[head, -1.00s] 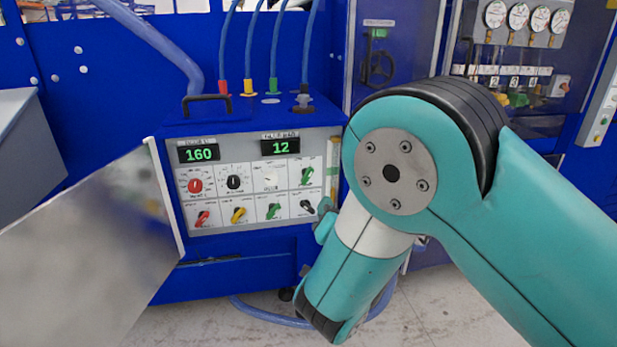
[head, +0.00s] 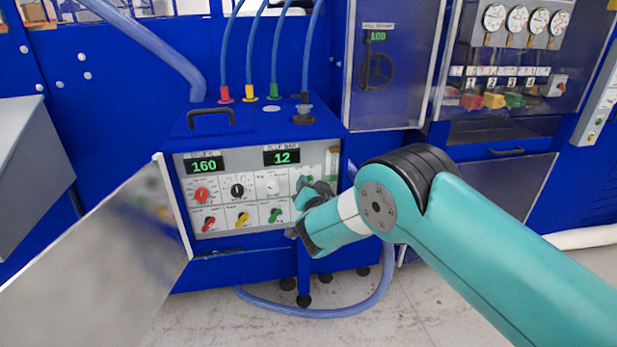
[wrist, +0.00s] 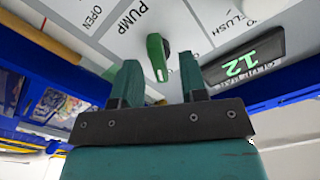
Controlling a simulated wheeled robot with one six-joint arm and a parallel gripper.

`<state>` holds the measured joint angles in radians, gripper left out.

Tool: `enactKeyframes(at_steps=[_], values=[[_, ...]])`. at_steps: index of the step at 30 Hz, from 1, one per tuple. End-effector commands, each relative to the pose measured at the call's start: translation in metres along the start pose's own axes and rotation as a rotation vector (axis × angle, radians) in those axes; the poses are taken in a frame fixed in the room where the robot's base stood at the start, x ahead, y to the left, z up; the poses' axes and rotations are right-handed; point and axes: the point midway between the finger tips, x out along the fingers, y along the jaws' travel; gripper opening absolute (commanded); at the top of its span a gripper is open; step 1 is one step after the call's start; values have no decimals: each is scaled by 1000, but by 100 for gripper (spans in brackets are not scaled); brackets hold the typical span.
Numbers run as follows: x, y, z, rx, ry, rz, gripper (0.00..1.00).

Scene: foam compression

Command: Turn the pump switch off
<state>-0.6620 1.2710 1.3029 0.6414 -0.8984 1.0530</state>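The pump switch is a green knob (wrist: 157,57) beside the printed word PUMP in the wrist view. In the head view a bit of green (head: 304,182) shows at the panel's upper right, mostly hidden by my gripper. My gripper (wrist: 160,82) is open and empty, one finger on each side of the knob in the wrist view. I cannot tell whether the fingertips reach around the knob or stop short of it. In the head view my gripper (head: 307,197) is in front of the right part of the control panel (head: 253,239).
The panel has displays reading 160 (head: 205,166) and 12 (head: 282,157). Other knobs are red (head: 201,194), black (head: 237,190), yellow (head: 242,219) and green (head: 275,215). A grey metal door (head: 110,255) stands left of it. A blue hose (head: 325,313) lies on the floor.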

Motion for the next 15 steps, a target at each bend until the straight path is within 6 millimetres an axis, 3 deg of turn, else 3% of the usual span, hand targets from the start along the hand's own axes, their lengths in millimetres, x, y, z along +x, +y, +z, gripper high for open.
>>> enactKeyframes(at_steps=[6,15], values=[[15,0,0,-1,0,-1,39],[17,0,0,-1,-1,-1,39]])
